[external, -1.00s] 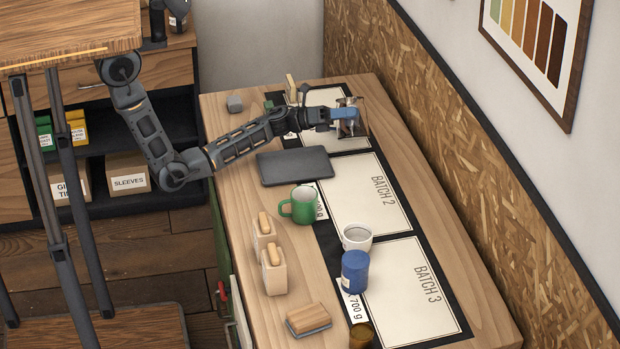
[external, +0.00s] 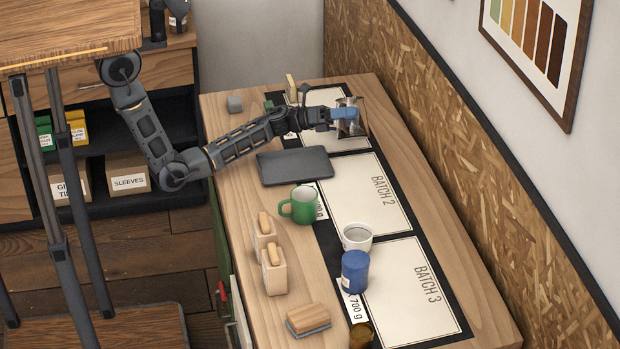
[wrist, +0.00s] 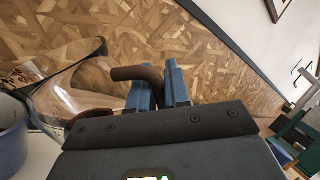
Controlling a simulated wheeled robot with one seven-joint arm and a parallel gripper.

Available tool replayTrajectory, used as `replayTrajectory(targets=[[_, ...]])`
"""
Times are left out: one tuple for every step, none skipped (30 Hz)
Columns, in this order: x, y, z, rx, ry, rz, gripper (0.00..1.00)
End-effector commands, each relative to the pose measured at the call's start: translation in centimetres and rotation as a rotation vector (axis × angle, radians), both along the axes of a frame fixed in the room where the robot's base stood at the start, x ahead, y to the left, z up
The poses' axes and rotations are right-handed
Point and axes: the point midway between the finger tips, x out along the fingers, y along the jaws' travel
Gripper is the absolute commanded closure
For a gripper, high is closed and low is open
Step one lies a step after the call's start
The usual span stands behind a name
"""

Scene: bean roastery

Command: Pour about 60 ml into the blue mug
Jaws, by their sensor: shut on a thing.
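My gripper (wrist: 152,88) is shut on the brown handle (wrist: 140,75) of a clear glass carafe (wrist: 75,85). The carafe also shows in the external view (external: 351,124), held over the far end of the counter and looking tilted. Some dark brown shows in the glass at the left of the wrist view. A blue-grey mug (wrist: 10,140) is cut off at the left edge of the wrist view, beside and below the carafe. I cannot tell its fill level or whether liquid is falling. In the external view I cannot make out this mug.
A dark flat tray (external: 295,166) lies on the counter nearer than the carafe. A green mug (external: 302,205), white cup (external: 357,237), blue canister (external: 355,272) and wooden-topped holders (external: 273,270) stand farther down. The chipboard wall (external: 440,130) runs along the right.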

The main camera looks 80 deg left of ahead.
Motion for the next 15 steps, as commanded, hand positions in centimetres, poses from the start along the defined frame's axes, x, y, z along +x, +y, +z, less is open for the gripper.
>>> replayTrajectory(targets=[[0.01, 0.01, 0.1, 0.0, -0.002, 0.0, 1.0], [0.01, 0.01, 0.1, 0.0, -0.002, 0.0, 1.0], [0.01, 0.01, 0.1, 0.0, -0.002, 0.0, 1.0], [0.01, 0.01, 0.1, 0.0, -0.002, 0.0, 1.0], [0.0, 0.0, 0.1, 0.0, -0.002, 0.0, 1.0], [0.0, 0.0, 0.1, 0.0, -0.002, 0.0, 1.0], [0.0, 0.0, 0.1, 0.0, -0.002, 0.0, 1.0], [0.01, 0.0, 0.11, 0.0, -0.002, 0.0, 1.0], [0.01, 0.0, 0.11, 0.0, -0.002, 0.0, 1.0], [0.01, 0.0, 0.11, 0.0, -0.002, 0.0, 1.0], [0.01, -0.01, 0.08, 0.0, -0.002, 0.0, 1.0], [0.01, -0.01, 0.04, 0.003, -0.002, 0.0, 1.0], [0.01, -0.04, -0.04, 0.006, -0.002, 0.0, 1.0], [0.01, -0.07, -0.14, 0.01, -0.002, 0.0, 1.0], [0.0, -0.14, -0.32, 0.018, -0.002, 0.001, 1.0]])
